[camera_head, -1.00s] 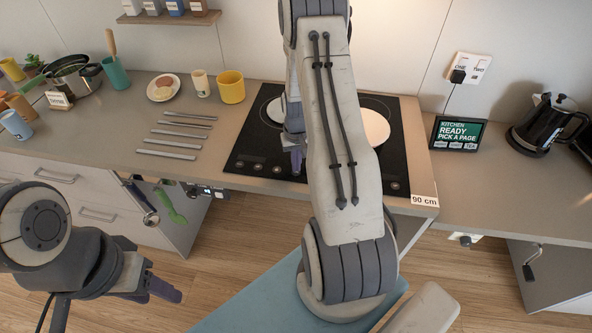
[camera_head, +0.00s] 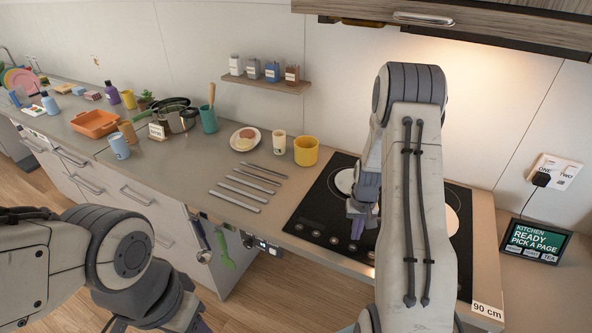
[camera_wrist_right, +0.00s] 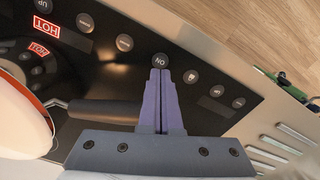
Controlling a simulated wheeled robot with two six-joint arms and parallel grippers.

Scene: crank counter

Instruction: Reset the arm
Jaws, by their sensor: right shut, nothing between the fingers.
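My right arm reaches over the black cooktop (camera_head: 318,200). My right gripper (camera_head: 358,232) is shut and empty above the cooktop's front control strip. In the right wrist view its closed purple fingers (camera_wrist_right: 160,75) end at or just over the round ON button (camera_wrist_right: 160,61); I cannot tell whether they touch. A pale pan (camera_wrist_right: 25,122) with a dark handle (camera_wrist_right: 100,112) lies left of the fingers. My left gripper (camera_head: 200,325) is low at the left, mostly cut off by the frame's bottom edge, so its jaw state is unclear.
Several metal strips (camera_head: 245,188) lie left of the cooktop, near a yellow mug (camera_head: 306,151) and a plate (camera_head: 245,139). A screen (camera_head: 534,241) stands at the right. A spice shelf (camera_head: 265,84) and cupboard (camera_head: 470,27) hang above. Red HOT labels (camera_wrist_right: 46,28) are lit.

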